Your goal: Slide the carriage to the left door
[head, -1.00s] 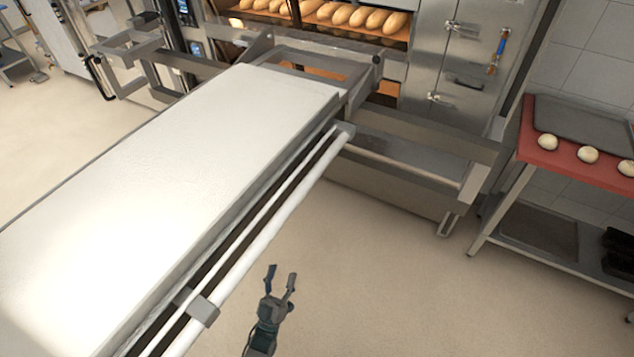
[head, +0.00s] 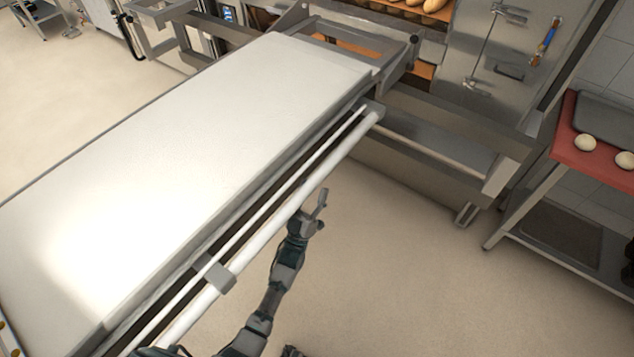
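The carriage (head: 215,125) is a long loader with a pale flat top, running from lower left up to the oven front. A light round bar (head: 300,190) runs along its right side, with a grey block (head: 221,278) on it. My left gripper (head: 314,204) is just right of this bar, around its middle. One finger points up; the other is not clearly seen, and contact with the bar cannot be made out. A small dark part at the bottom edge may belong to my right arm. The left door cannot be told apart in this view.
The steel oven front (head: 490,75) stands behind, with loaves (head: 432,6) inside. A low rail (head: 425,150) crosses in front of it. A red-topped table (head: 567,145) with dough balls (head: 585,142) stands at right. The floor right of the carriage is clear.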

